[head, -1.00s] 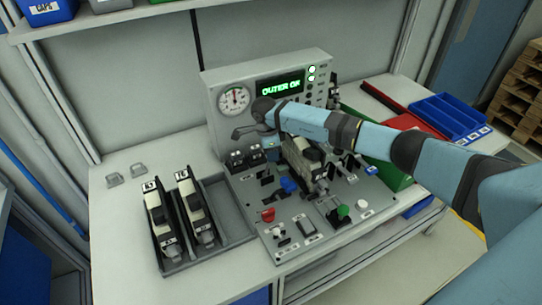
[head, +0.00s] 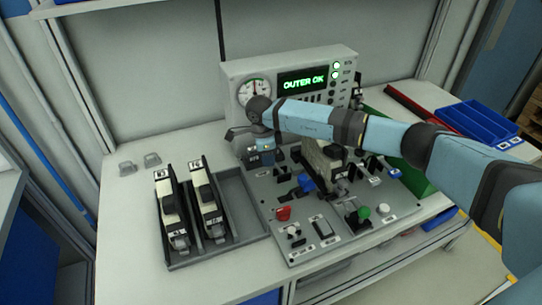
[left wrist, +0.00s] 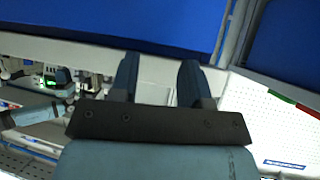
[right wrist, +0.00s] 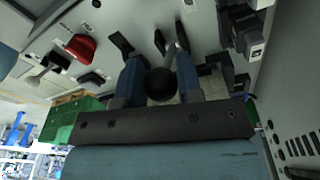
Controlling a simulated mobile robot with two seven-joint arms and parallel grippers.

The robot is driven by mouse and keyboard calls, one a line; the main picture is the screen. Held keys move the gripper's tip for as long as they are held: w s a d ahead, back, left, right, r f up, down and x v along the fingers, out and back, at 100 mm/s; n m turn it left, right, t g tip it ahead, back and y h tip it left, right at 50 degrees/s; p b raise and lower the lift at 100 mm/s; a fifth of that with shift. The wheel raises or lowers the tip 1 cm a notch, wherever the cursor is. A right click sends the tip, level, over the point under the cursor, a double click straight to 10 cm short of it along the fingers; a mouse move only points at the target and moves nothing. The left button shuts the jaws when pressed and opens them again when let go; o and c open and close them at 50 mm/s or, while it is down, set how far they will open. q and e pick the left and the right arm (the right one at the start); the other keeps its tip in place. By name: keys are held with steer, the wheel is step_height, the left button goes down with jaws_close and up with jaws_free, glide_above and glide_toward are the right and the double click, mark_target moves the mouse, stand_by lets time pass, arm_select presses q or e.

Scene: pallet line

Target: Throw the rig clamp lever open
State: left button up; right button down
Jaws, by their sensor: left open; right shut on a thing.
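The test rig (head: 300,240) stands on the bench with a beige and black unit (head: 322,160) seated in it. Its display reads OUTER OK. My right gripper (head: 262,158) reaches down at the rig's back left, below the gauge; its fingers are hard to make out in the head view. In the right wrist view my right gripper (right wrist: 160,78) is shut with a black ball knob (right wrist: 160,85) on a lever between its fingers, apparently the clamp lever. My left gripper (left wrist: 160,78) is open and empty, away from the rig, facing a blue surface.
A grey tray (head: 240,215) with two units stands left of the rig. A red knob (head: 284,213) and a green knob (head: 364,210) stick up at the rig's front. A green bin (head: 418,178) and blue bins (head: 475,120) are at the right.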

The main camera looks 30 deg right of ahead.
steer(key=shift+s+a+f, duration=0.15)
steer(key=shift+a+f, duration=0.05)
steer(key=shift+f, duration=0.05)
steer(key=c, duration=1.2)
jaws_free()
steer(key=o, duration=0.4)
steer(key=shift+r, duration=0.1)
steer(key=shift+d, duration=0.1)
steer(key=shift+r, duration=0.15)
steer(key=shift+r, duration=0.4)
steer(key=shift+w+a+r+b, duration=0.15)
steer(key=shift+a+r+b, duration=0.15)
steer(key=shift+r, duration=1.8)
steer(key=shift+w+a+r+b, duration=0.1)
steer(key=shift+a+r+b, duration=0.15)
steer(key=shift+r, duration=1.9)
steer(key=shift+w+a+r+b, duration=0.2)
steer(key=shift+r+b, duration=0.15)
steer(key=shift+r, duration=1.75)
